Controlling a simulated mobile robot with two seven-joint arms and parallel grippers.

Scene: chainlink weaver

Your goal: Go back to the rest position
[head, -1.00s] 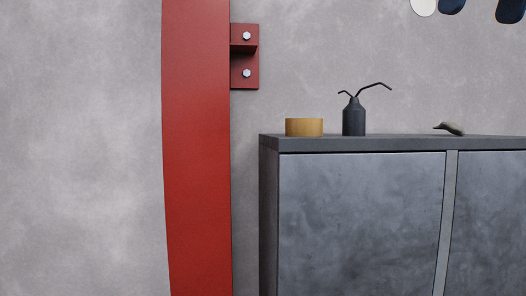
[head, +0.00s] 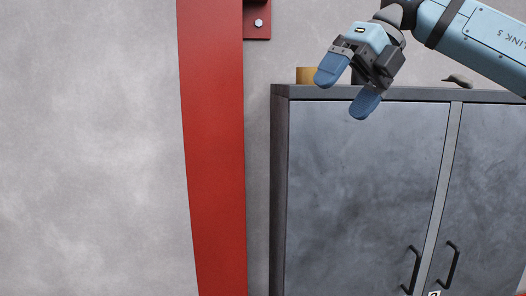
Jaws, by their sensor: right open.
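My right gripper (head: 348,92) is in the upper right of the head view, on a blue arm that comes in from the right edge. Its two blue fingers are apart with nothing between them. It shows in front of the top edge of a grey cabinet (head: 365,180) and hides part of what stands there. My left gripper is not in the head view.
A red column (head: 212,150) with a bolted bracket (head: 257,22) stands left of the cabinet. On the cabinet top are a partly hidden yellow-brown bowl (head: 305,75) and a small grey object (head: 458,80). The cabinet doors have dark handles (head: 413,270). Bare wall fills the left.

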